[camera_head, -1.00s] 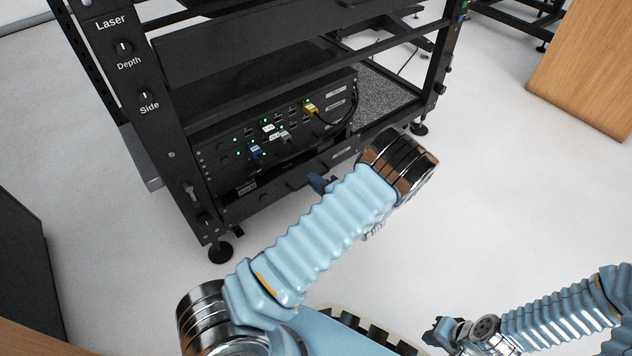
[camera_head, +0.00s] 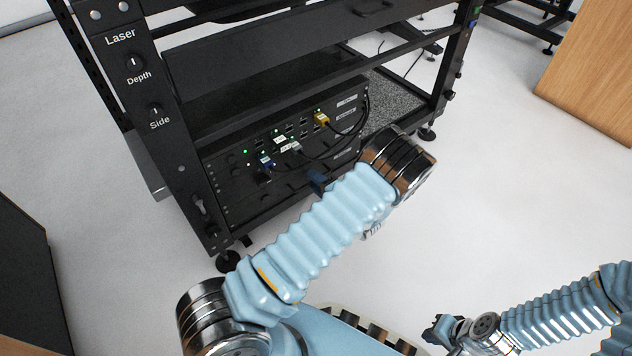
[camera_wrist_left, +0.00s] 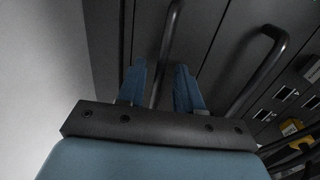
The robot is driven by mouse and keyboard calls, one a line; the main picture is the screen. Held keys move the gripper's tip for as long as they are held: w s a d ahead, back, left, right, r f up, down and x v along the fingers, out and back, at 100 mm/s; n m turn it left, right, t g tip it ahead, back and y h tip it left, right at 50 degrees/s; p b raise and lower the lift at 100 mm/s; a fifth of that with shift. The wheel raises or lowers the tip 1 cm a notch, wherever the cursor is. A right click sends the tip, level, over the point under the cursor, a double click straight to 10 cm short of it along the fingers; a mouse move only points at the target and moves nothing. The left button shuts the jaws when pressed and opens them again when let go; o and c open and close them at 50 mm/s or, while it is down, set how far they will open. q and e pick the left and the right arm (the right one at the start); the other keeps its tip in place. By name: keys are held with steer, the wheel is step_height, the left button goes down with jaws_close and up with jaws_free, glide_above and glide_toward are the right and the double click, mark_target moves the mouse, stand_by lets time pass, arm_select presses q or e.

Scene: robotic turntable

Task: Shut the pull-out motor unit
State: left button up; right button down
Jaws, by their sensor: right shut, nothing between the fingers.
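The low black unit (camera_head: 250,203), which looks like the pull-out motor unit, is at the bottom of the black rack. I cannot tell how far out it is. My left gripper (camera_head: 318,182) is at its front, with the fingers partly hidden by my arm. In the left wrist view the two blue fingers (camera_wrist_left: 162,88) are apart. A dark bar handle (camera_wrist_left: 170,45) runs between them, with gaps beside it; contact is unclear. A second handle (camera_wrist_left: 262,70) is to the right. My right gripper (camera_head: 435,330) is shut and empty, low at the right, away from the rack.
Above the low unit is a panel (camera_head: 235,160) with green lights and plugged blue, white and yellow cables. The rack's left post (camera_head: 135,90) carries knobs. A wooden cabinet (camera_head: 590,75) stands at the right. The floor (camera_head: 520,190) between is clear.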

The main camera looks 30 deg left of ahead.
arm_select(q)
steer(key=shift+d, duration=0.15)
steer(key=p+v, duration=0.2)
steer(key=v, duration=1.1)
steer(key=shift+s+d, duration=0.2)
steer(key=shift+s, duration=0.05)
